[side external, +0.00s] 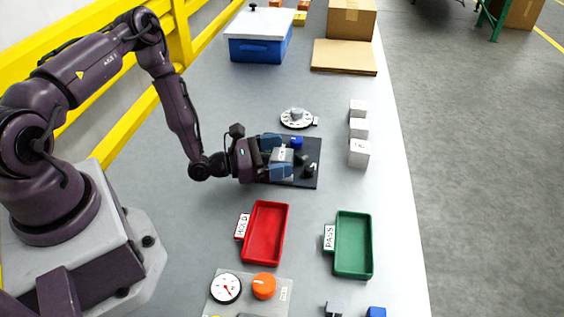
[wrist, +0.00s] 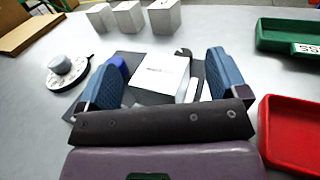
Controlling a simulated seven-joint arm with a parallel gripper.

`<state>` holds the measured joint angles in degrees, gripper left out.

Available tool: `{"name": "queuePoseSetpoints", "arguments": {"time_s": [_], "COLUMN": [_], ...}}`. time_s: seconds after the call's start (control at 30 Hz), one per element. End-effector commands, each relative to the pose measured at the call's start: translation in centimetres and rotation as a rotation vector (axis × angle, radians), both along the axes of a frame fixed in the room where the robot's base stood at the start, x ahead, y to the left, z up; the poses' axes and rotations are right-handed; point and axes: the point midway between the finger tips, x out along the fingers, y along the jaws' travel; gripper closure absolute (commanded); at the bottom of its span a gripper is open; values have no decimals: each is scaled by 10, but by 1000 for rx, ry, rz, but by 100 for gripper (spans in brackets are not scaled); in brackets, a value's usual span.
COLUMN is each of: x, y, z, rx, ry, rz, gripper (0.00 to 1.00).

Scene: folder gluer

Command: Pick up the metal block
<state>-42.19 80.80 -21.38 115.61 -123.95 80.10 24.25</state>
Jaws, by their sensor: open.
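A pale silvery block (side external: 284,155), which looks like the metal block, sits on a dark mat (side external: 311,150). In the wrist view the block (wrist: 160,76) shows a light top with small dark print. My gripper (side external: 277,157) is low over the mat, its blue-padded fingers on either side of the block. In the wrist view my gripper (wrist: 167,78) is open, with a gap visible between the block and each finger. The block's near lower part is hidden by the gripper body.
On the mat are a blue piece (side external: 296,142) and a dark part with a light rod (side external: 309,169). A round dial (side external: 297,118) and several white cubes (side external: 359,153) stand beyond. The red HOLD tray (side external: 265,232) and green PASS tray (side external: 354,245) lie nearer.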

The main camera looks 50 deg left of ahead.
Motion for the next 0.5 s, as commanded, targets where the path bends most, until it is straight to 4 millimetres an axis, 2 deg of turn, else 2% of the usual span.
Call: {"name": "queuePoseSetpoints", "arguments": {"time_s": [0.1,0.33,0.37,0.5], "x": [9,11,11,11], "y": [-4,-4,-4,-4], "z": [0,0,0,0], "rx": [1,0,0,0], "ry": [0,1,1,0], "rz": [-1,1,1,1], "gripper": [8,8,10,42]}}
